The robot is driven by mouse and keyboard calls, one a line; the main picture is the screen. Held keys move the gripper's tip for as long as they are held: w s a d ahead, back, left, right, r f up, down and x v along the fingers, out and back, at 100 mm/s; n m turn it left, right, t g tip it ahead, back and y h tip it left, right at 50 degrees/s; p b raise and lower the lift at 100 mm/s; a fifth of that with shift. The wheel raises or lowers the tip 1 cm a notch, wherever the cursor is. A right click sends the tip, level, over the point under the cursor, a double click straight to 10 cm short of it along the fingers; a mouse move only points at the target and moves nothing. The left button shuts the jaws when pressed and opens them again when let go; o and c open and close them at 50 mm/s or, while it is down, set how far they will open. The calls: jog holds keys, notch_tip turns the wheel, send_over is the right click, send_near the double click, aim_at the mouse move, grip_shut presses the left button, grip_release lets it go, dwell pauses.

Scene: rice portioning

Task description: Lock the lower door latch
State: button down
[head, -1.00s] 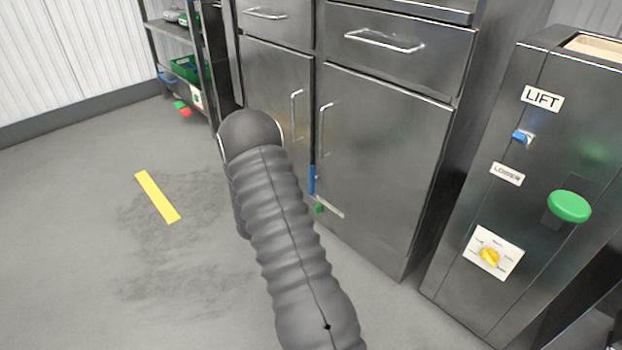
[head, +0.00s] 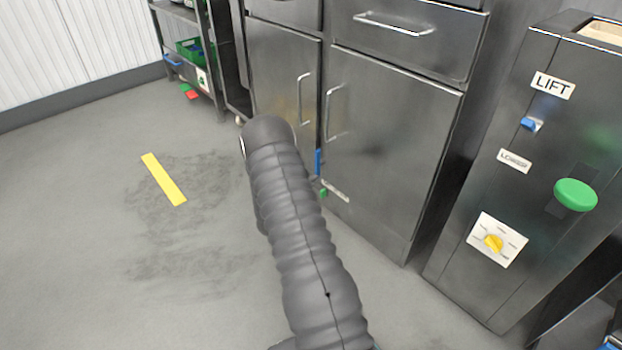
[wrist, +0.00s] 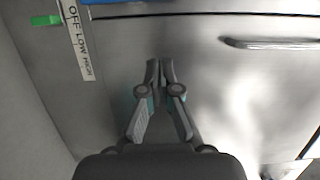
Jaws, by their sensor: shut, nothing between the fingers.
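The steel cabinet has two lower doors, a left door (head: 285,88) and a right door (head: 385,150), both looking closed. A blue upright bar (head: 318,162) sits low at the gap between them; I cannot tell whether it is the latch or how it is set. In the wrist view a blue strip (wrist: 150,9) runs along the top edge. A green piece (head: 323,192) and a label strip sit below the bar; the green piece also shows in the wrist view (wrist: 46,20). My gripper (wrist: 166,62) is shut and empty in front of a steel panel. My arm hides it in the head view.
A door handle (wrist: 270,43) lies right of my gripper in the wrist view. A steel control cabinet (head: 500,190) with a green knob (head: 575,195) stands at the right. A shelf rack (head: 190,45) is at the back left.

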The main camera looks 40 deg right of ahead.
aim_at(317, 163)
jog(key=x, duration=0.8)
jog(key=shift+s, duration=0.1)
jog(key=w, duration=0.2)
jog(key=shift+w+a, duration=0.25)
jog(key=shift+w, duration=0.8)
jog(key=shift+s, duration=0.1)
jog(key=shift+b, duration=0.3)
